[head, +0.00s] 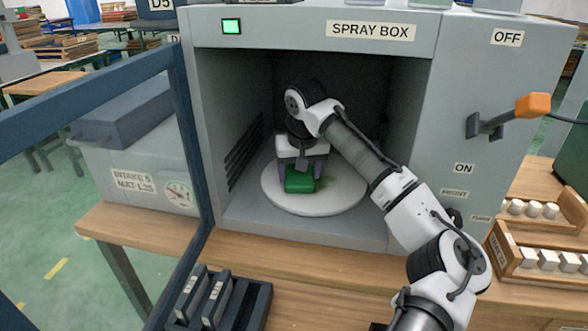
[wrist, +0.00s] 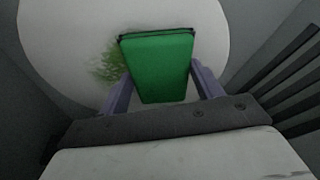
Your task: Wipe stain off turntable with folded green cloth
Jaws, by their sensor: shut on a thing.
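The folded green cloth (head: 299,184) is between the fingers of my gripper (head: 302,172), inside the spray box. In the wrist view the cloth (wrist: 160,68) sits between the two purple fingers of my gripper (wrist: 164,90), which is shut on it. The white round turntable (head: 340,192) is under the cloth; it fills the upper part of the wrist view (wrist: 60,45). A green stain (wrist: 112,65) shows on the turntable just left of the cloth in the wrist view. In the head view a bit of the stain (head: 326,181) shows right of the cloth. I cannot tell whether the cloth touches the turntable.
The spray box (head: 310,30) surrounds my gripper with walls on both sides. Dark slats (head: 243,152) line its left wall. The blue-framed door (head: 190,140) stands open at left. An orange-handled lever (head: 530,106) is on the right panel. A dark rack (head: 215,300) stands in front.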

